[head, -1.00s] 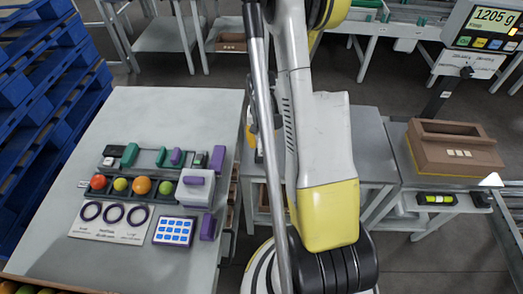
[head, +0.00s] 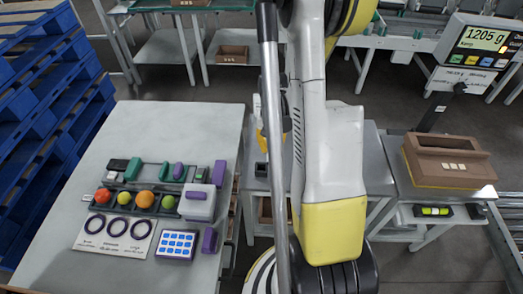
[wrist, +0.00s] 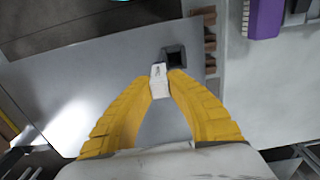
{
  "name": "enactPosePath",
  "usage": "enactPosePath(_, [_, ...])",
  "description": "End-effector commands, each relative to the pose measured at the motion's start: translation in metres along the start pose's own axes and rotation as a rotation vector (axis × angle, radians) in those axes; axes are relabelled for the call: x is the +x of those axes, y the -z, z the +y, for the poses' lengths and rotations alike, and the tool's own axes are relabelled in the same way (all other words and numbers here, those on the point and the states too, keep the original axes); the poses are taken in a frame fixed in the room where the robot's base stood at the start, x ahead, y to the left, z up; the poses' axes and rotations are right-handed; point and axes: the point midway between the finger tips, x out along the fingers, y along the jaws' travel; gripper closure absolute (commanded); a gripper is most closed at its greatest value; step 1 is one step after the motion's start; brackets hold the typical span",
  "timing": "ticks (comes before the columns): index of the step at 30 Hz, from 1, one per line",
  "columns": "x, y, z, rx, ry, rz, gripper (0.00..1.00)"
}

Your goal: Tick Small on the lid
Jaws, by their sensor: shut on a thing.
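My gripper (wrist: 160,84) has two yellow fingers closed on a small white piece (wrist: 158,76) with dark marks; I cannot tell its full shape. A dark square holder with a hollow (wrist: 175,57) lies just beyond the fingertips, over a grey table; it also shows in the head view (head: 262,171). I cannot tell if it touches the held piece. In the head view the fingers are mostly hidden behind my arm. A brown box (head: 425,178) with three pale squares on its sloped top stands on the right table; these squares may be the tick boxes, their words unreadable.
The left table (head: 190,120) holds coloured fruit in a dark rack, a white sizing card (head: 113,238) with three rings, a blue-buttoned pad (head: 176,244) and purple-handled items. A scale display (head: 485,40) reads 1205 g at the right. Blue pallets (head: 40,100) stand far left.

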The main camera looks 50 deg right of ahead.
Motion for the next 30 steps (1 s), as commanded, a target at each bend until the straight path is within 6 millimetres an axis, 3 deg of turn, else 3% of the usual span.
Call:
enactPosePath(1, [-0.012, 0.000, 0.014, 0.007, 0.000, 0.000, 1.00])
enactPosePath(6, [-0.034, -0.001, 0.052, 0.005, 0.000, 0.000, 1.00])
enactPosePath(12, [-0.048, -0.001, 0.078, 0.002, 0.000, 0.000, 1.00])
enactPosePath(30, [-0.081, -0.001, 0.085, -0.001, 0.000, 0.000, 1.00])
